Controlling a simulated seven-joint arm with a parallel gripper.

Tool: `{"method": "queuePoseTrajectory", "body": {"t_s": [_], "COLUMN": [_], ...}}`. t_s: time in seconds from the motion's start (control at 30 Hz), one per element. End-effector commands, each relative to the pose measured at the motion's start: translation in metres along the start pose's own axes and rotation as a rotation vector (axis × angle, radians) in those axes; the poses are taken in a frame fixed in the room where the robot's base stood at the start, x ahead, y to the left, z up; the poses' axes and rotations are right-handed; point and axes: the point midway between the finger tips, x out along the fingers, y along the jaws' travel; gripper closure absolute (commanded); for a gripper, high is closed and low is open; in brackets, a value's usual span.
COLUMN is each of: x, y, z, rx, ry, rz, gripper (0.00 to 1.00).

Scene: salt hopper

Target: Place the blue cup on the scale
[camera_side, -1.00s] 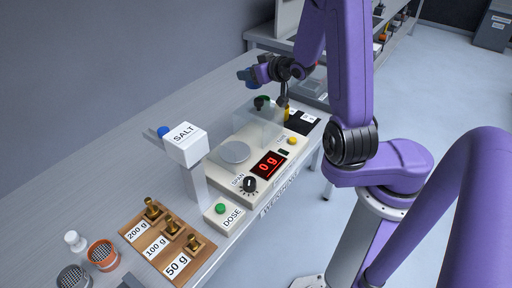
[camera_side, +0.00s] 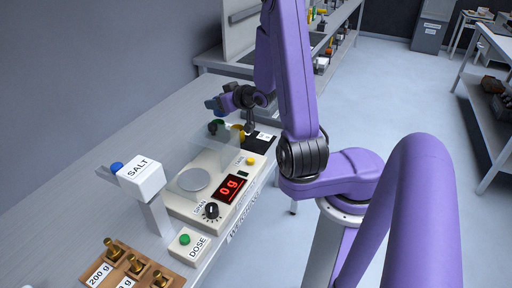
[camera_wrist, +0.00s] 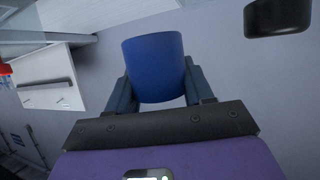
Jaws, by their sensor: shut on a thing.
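My gripper (camera_wrist: 158,92) is shut on the blue cup (camera_wrist: 155,62), which sits between its two fingers in the wrist view. In the side view my gripper (camera_side: 222,103) is up in the air beyond the far end of the scale (camera_side: 178,202), with the cup a small blue-grey shape at its tip. The scale's round grey pan (camera_side: 194,180) is bare and its red display (camera_side: 230,188) reads 0 g. A clear panel (camera_side: 215,152) stands beside the pan, between it and the gripper's side.
The salt hopper (camera_side: 142,178) stands left of the scale, with a DOSE box (camera_side: 188,241) in front. Brass weights sit in a wooden block (camera_side: 128,264). Dark green and yellow items and a black mat (camera_side: 263,142) lie behind the scale. The bench's left side is clear.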

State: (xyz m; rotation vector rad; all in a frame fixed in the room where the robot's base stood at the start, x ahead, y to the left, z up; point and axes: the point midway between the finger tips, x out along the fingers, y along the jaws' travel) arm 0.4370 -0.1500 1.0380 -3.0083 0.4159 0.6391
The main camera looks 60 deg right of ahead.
Motion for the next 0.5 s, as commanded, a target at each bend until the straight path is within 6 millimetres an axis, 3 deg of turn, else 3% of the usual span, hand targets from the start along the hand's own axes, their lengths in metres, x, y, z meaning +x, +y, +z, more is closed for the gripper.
{"method": "queuePoseTrajectory", "body": {"t_s": [0.03, 0.2, 0.33, 0.5], "x": [-0.006, -0.029, -0.043, -0.05], "y": [0.02, 0.064, 0.082, 0.091], "z": [0.015, 0.049, 0.064, 0.071], "rx": [0.026, 0.079, 0.105, 0.117], "ry": [-0.006, 0.005, 0.014, 0.02], "rz": [0.04, 0.144, 0.198, 0.226], "gripper": [0.77, 0.77, 0.77, 0.77]}}
